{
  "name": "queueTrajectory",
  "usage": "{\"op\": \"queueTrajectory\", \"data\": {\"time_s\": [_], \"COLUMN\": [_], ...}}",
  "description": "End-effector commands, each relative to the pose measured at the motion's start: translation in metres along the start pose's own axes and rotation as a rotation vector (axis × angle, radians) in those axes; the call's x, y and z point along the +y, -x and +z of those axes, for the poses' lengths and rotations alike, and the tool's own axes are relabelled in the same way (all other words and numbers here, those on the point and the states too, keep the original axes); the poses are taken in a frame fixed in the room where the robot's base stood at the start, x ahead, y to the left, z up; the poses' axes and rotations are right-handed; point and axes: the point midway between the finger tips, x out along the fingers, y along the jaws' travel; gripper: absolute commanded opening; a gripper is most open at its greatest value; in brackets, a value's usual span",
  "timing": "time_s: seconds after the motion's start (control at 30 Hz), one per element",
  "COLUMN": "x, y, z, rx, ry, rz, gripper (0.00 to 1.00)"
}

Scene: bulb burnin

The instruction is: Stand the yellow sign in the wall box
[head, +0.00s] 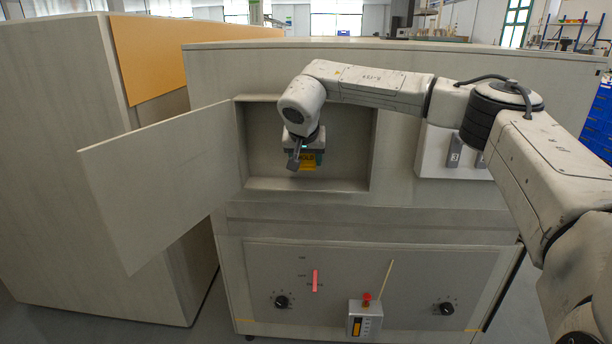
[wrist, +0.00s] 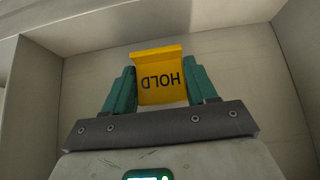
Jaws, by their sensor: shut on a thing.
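The yellow sign (wrist: 160,77) with the word HOLD shows upside down in the wrist view, between the two green fingers of my gripper (wrist: 161,88). My gripper is shut on it. In the head view the sign (head: 307,162) hangs below my gripper (head: 306,158), inside the opening of the wall box (head: 345,184). The wall box is a recessed compartment with its door (head: 165,180) swung open to the left. The wrist view shows the box's plain inner walls (wrist: 235,55) around the sign. I cannot tell whether the sign touches the box floor.
A panel below has two dials (head: 281,301), a red strip (head: 315,281) and a small box with a red button (head: 365,318). A white unit with dark switches (head: 454,150) is right of the wall box. An orange board (head: 165,55) is at the upper left.

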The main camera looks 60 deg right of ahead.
Motion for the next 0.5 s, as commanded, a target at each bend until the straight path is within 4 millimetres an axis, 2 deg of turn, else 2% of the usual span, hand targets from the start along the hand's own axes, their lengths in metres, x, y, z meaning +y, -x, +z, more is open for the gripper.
{"op": "queueTrajectory", "data": {"time_s": [0.23, 0.4, 0.5], "x": [0.0, 0.0, -0.001], "y": [-0.014, -0.034, -0.04], "z": [0.011, 0.025, 0.025], "rx": [0.0, -0.001, 0.001], "ry": [-0.001, -0.001, -0.003], "rz": [-0.001, -0.001, -0.003], "gripper": [0.22, 0.22, 0.22]}}
